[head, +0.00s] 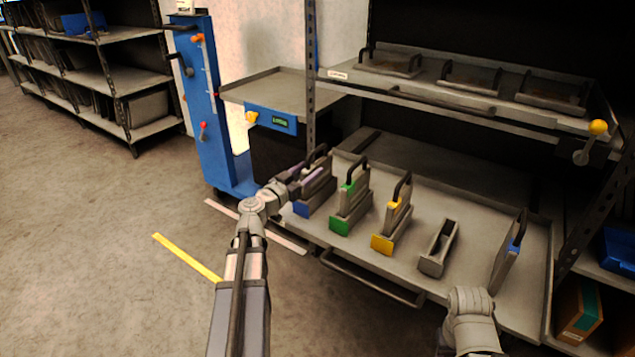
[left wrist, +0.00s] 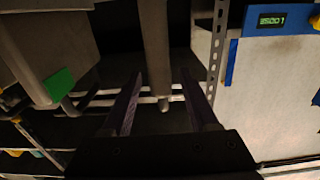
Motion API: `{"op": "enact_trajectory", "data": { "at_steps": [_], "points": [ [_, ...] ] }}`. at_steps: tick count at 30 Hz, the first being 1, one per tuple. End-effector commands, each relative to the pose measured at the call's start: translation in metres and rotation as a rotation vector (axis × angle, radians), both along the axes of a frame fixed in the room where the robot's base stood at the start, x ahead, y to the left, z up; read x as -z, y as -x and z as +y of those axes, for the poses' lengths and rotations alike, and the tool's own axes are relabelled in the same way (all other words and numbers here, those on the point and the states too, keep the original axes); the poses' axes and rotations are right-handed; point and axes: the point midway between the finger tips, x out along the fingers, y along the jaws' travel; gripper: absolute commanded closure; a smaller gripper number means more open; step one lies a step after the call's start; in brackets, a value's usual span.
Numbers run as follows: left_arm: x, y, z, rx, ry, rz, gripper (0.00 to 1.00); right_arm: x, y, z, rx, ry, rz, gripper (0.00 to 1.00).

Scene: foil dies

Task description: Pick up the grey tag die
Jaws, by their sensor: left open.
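The leftmost die (head: 318,183) stands in a blue-fronted slot (head: 302,209) on the lower shelf. Its tag looks pale greyish purple, and my gripper partly hides it. I take it as the grey tag die, though its colour is not certain. My left gripper (head: 308,169) is open at the top of this die. In the left wrist view a grey bar (left wrist: 156,50) runs between the two open fingers, apart from both; I cannot tell for certain that it is the handle.
To the right stand a green-tagged die (head: 352,190), a yellow-tagged die (head: 397,212), an empty grey slot (head: 438,250) and a blue-tagged die (head: 507,258). An upper shelf (head: 455,90) overhangs behind. A rack post (head: 311,70) and blue column (head: 197,100) stand left.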

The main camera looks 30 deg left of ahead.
Motion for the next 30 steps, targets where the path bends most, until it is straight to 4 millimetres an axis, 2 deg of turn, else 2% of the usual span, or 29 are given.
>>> {"op": "enact_trajectory", "data": {
  "at_steps": [5, 15, 22, 30],
  "points": [
    [0.002, -0.007, 0.000, 0.000, 0.000, 0.000, 0.40, 0.002, 0.000, 0.000, 0.000, 0.000, 0.000, 0.50],
    [0.006, -0.051, -0.002, 0.000, 0.000, 0.000, 0.40, 0.006, 0.000, 0.000, 0.002, 0.000, 0.000, 0.50],
    [0.006, -0.051, -0.003, -0.001, 0.000, 0.000, 0.40, 0.006, 0.000, 0.000, 0.002, 0.000, 0.000, 0.50],
    [0.006, -0.051, -0.003, -0.001, 0.000, 0.000, 0.69, 0.006, 0.000, 0.000, 0.002, 0.000, 0.000, 0.50]
  ]
}}
